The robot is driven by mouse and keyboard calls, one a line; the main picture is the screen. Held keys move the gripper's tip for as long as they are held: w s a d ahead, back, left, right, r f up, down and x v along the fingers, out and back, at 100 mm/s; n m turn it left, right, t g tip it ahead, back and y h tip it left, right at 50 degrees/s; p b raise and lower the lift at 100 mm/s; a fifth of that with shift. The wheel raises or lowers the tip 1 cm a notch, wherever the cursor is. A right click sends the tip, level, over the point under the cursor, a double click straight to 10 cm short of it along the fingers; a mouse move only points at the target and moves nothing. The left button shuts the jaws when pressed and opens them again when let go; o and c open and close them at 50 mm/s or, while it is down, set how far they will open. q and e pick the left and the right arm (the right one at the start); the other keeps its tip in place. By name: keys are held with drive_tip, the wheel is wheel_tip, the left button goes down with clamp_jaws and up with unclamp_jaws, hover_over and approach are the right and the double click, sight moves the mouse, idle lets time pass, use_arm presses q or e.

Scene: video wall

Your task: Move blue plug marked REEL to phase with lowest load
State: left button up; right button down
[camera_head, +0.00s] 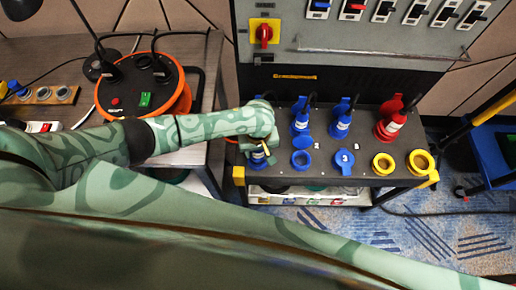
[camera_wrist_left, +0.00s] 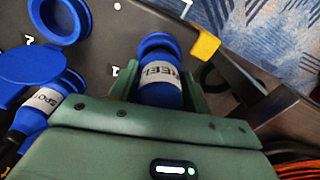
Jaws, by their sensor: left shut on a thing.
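My left gripper (camera_head: 258,150) is shut on the blue plug marked REEL (camera_wrist_left: 160,86), which also shows below the gripper in the head view (camera_head: 259,161). The plug is at the left end of the dark panel, by the number 1. A blue ring (camera_wrist_left: 158,41) lies at its far end; I cannot tell whether the plug is seated in it. An open blue socket (camera_head: 302,160) by the number 2 is to the right. My right gripper is not in view.
Two more blue plugs (camera_head: 300,119) (camera_head: 341,125) and a red plug (camera_head: 390,124) stand in the back row. Two yellow sockets (camera_head: 383,163) (camera_head: 420,162) are at the right. A switch panel (camera_head: 360,40) rises behind. An orange cable reel (camera_head: 145,85) is on the left table.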

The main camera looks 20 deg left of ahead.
use_arm(q)
drive_tip(key=shift+f+b, duration=0.4)
drive_tip(key=shift+f, duration=0.7)
drive_tip(key=o, duration=1.6)
drive_tip(key=shift+c, duration=0.2)
drive_tip(key=shift+r, duration=0.1)
wheel_tip(320, 180, up, 6)
drive_tip(key=p, duration=0.6)
drive_tip(key=shift+p, duration=0.4)
